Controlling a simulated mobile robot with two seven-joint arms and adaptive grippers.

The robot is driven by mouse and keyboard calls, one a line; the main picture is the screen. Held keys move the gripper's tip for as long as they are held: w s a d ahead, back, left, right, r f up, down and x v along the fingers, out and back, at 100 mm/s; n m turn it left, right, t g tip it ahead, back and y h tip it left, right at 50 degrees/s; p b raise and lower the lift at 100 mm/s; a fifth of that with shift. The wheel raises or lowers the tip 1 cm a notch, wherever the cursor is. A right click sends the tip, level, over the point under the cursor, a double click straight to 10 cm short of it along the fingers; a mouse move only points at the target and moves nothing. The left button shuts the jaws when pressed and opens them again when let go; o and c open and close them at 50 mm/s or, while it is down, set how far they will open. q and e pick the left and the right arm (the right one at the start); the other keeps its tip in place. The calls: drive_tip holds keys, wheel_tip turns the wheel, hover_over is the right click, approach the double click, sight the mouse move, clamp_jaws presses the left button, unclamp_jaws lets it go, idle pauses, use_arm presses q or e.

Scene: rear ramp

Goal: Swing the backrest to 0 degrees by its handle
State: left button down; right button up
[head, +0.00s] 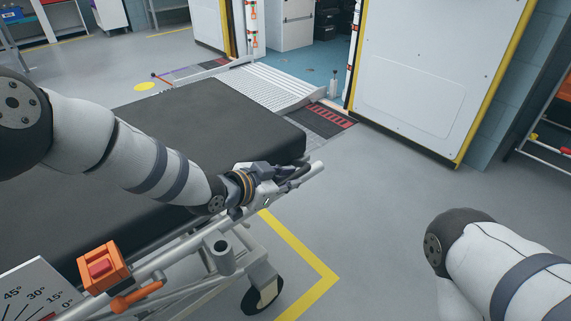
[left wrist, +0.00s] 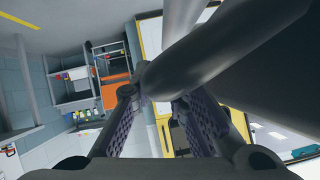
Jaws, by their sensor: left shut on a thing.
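The stretcher's black padded backrest (head: 200,125) reaches from the left to the middle of the head view. A grey tubular handle (head: 314,172) shows at its near right corner. My left gripper (head: 285,175) is shut on this handle. In the left wrist view the grey tube (left wrist: 215,50) passes by the purple-padded fingers of my left gripper (left wrist: 165,115). My right gripper is out of view.
An orange box with a red button (head: 103,267) and an orange lever (head: 137,297) sit on the near side rail. A caster wheel (head: 262,295) stands below. A ramp (head: 275,86) leads to a doorway at the back. The floor on the right is clear.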

use_arm(q)
drive_tip(key=shift+s+a+f+g, duration=0.15)
drive_tip(key=shift+s+f+g, duration=0.15)
drive_tip(key=shift+f, duration=0.35)
drive_tip(key=c, duration=1.6)
unclamp_jaws()
drive_tip(key=shift+w, duration=0.1)
drive_tip(key=shift+o, duration=0.2)
drive_tip(key=shift+w, duration=0.1)
drive_tip(key=shift+r, duration=0.25)
drive_tip(key=v, duration=1.1)
drive_tip(key=shift+s+a, duration=0.15)
drive_tip(key=shift+s, duration=0.25)
